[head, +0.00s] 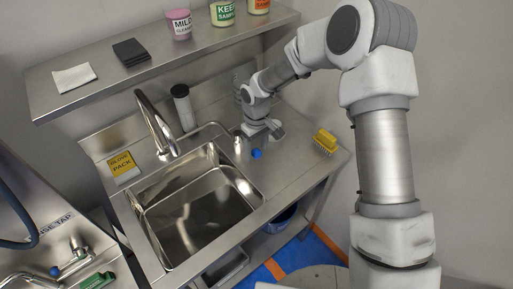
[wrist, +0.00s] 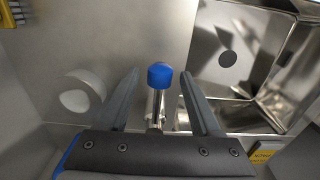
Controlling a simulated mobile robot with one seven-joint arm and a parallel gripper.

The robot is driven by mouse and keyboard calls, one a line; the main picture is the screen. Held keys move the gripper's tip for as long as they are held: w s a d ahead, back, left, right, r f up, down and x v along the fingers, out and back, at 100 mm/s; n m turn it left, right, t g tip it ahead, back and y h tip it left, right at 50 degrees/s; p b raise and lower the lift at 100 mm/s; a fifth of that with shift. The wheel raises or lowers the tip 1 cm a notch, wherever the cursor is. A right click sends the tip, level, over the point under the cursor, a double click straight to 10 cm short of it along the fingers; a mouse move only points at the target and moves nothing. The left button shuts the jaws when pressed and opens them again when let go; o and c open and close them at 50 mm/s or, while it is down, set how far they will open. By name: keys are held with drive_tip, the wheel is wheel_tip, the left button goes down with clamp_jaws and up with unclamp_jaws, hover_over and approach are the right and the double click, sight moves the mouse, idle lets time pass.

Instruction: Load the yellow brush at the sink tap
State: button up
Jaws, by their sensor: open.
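The yellow brush (head: 325,141) lies on the steel counter at the right end, to the right of my gripper; a corner of a yellow thing (wrist: 14,14), probably the brush, shows in the wrist view. The sink tap has a tall curved spout (head: 155,122) over the basin. A blue-capped metal lever (head: 256,154) stands at the basin's right rim; in the wrist view its blue cap (wrist: 160,75) lies between my fingers. My gripper (head: 257,133) is open and empty, low at the lever, a finger on each side. Contact cannot be told.
The sink basin (head: 190,215) is empty. A shelf (head: 110,88) with jars and cloths hangs above. A pale round object (wrist: 80,92) is close beside my left finger in the wrist view.

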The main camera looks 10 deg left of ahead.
clamp_jaws()
idle(0.3)
idle(1.1)
